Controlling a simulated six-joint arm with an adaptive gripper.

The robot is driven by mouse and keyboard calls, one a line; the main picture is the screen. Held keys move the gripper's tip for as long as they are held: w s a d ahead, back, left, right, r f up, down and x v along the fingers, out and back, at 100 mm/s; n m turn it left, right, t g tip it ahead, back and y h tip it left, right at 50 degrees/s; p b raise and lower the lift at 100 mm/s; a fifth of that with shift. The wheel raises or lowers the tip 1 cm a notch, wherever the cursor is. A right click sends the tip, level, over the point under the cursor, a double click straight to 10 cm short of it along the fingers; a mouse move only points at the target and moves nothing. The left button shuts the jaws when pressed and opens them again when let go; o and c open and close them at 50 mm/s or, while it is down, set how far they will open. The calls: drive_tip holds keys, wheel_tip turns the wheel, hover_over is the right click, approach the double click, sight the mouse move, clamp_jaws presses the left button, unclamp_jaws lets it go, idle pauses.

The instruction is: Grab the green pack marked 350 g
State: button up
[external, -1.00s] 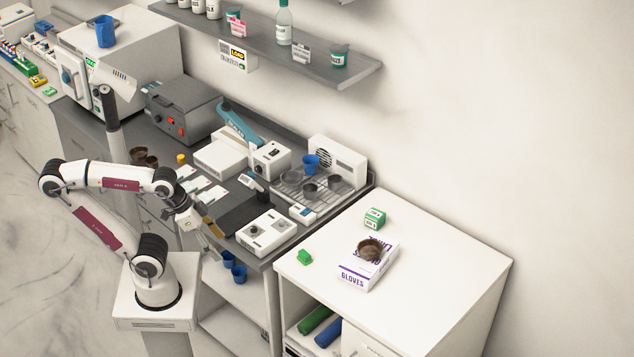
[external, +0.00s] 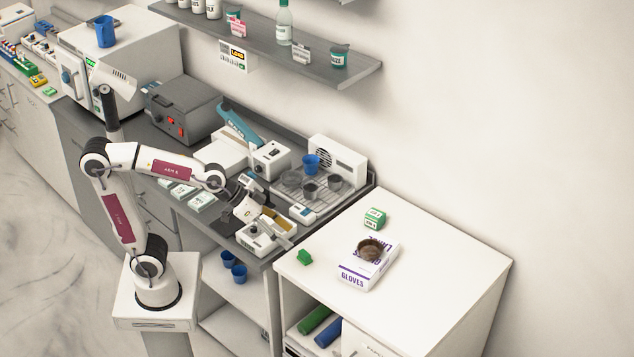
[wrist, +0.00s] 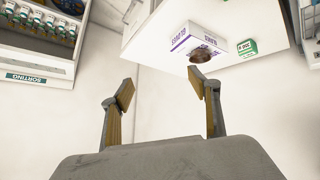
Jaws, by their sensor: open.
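A small green and white pack (external: 375,217) stands on the white cabinet top near its back left edge. Its printing is too small to read. It also shows at the upper right of the wrist view (wrist: 247,48). My gripper (external: 282,228) is over the right end of the grey counter, left of the cabinet and apart from the pack. In the wrist view my gripper's fingers (wrist: 162,84) are spread with nothing between them.
The cabinet's right side is clear.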

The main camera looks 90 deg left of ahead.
drive_tip(key=w+a+f+n+t+y, duration=0.2)
drive_tip(key=w+a, duration=0.3)
drive_tip(key=w, duration=0.6)
drive_tip(key=w+a+f+n+t+y, duration=0.15)
drive_tip(key=w+a, duration=0.45)
drive_tip(key=w, duration=0.6)
drive_tip(key=n+g+y, duration=0.4)
drive_tip(key=n+y, duration=0.2)
drive_tip(key=y, duration=0.2)
approach(375, 213)
drive_tip(key=shift+w+a+f, duration=0.2)
drive_tip(key=shift+w+a, duration=0.1)
drive_tip(key=shift+w, duration=0.15)
drive_tip(key=shift+w+a+f, duration=0.25)
drive_tip(key=shift+w+a, duration=0.05)
drive_tip(key=shift+w, duration=0.15)
drive_tip(key=shift+s+a+f+y, duration=0.1)
drive_tip(key=shift+a+f+y, duration=0.15)
drive_tip(key=shift+y, duration=0.2)
drive_tip(key=shift+g, duration=0.25)
drive_tip(key=shift+x, duration=1.3)
drive_tip(key=shift+x, duration=2.6)
